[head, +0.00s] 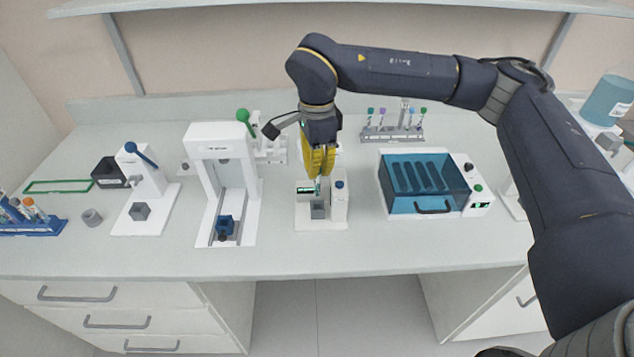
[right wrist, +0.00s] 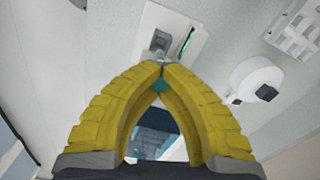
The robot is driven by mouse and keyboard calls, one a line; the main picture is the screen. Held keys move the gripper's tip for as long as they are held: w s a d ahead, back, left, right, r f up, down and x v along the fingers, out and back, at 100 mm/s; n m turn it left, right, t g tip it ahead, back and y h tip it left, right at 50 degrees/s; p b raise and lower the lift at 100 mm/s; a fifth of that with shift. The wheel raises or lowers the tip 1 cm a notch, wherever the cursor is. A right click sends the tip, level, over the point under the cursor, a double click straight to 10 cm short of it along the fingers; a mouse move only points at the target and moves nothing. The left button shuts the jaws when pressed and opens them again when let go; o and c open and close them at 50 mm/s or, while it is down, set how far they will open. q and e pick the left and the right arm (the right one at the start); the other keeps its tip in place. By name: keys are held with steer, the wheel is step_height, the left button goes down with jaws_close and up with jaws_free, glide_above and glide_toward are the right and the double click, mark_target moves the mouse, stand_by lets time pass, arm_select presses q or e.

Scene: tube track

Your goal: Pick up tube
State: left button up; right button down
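My right gripper (head: 318,174) has yellow fingers and points down over a small white device (head: 340,205) in the middle of the bench. Its fingertips (right wrist: 160,66) close together in the right wrist view. A small teal piece (right wrist: 160,84), which looks like the tube's cap, shows between the fingers, and a pale end sticks out at the tips. The rest of the tube is hidden by the fingers. Below the tips is the device's grey block (head: 318,211), also in the right wrist view (right wrist: 160,40). Contact with the block cannot be told. My left gripper is not in view.
Right of the device stands a blue-lidded box (head: 425,183). Left is a white frame (head: 203,168) with a green-knobbed lever. A rack of capped tubes (head: 393,134) stands behind. A blue rack (head: 32,228) is at far left. The bench front is mostly clear.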

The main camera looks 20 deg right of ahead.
step_height(320, 180, up, 13)
stand_by(0.4)
steer(key=shift+f, duration=0.1)
